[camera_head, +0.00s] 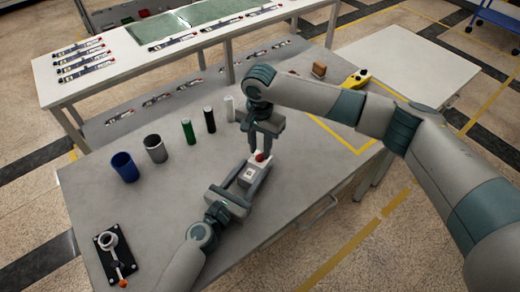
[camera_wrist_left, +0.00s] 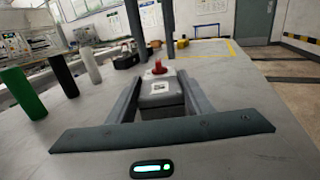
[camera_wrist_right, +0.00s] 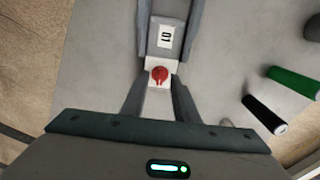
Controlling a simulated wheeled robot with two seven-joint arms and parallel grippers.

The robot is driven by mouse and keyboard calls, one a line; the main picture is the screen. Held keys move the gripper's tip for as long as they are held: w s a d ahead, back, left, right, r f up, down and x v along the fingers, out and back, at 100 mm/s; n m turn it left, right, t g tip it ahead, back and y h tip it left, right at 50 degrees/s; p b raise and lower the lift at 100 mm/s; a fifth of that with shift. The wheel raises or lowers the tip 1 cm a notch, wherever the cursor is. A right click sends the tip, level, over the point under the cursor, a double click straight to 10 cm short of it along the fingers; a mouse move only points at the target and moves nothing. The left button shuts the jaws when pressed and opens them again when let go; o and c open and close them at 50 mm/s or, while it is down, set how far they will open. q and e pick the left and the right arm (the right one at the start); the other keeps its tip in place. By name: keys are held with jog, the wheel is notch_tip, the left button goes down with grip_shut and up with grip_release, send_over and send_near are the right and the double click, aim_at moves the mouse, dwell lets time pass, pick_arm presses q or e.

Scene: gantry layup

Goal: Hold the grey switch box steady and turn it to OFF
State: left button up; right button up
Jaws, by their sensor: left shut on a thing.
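The grey switch box (camera_head: 247,177) stands on the grey table, with a pale label and a red knob (camera_head: 260,156) on top. My left gripper (camera_head: 243,181) is shut on the box, a finger along each side; the left wrist view shows the box (camera_wrist_left: 160,92) between its fingers. My right gripper (camera_head: 260,150) points down over the knob end. In the right wrist view its fingers (camera_wrist_right: 159,92) stand open on either side of the red knob (camera_wrist_right: 159,74), with a gap visible. I cannot tell the switch's setting.
A blue cup (camera_head: 124,167), a grey cup (camera_head: 155,149) and green, black and white cylinders stand left of the box. A black plate with a lever (camera_head: 115,258) lies at the near left. A yellow device (camera_head: 357,79) lies at the far right. The table's near right is clear.

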jog(key=shift+f, duration=0.65)
grip_shut()
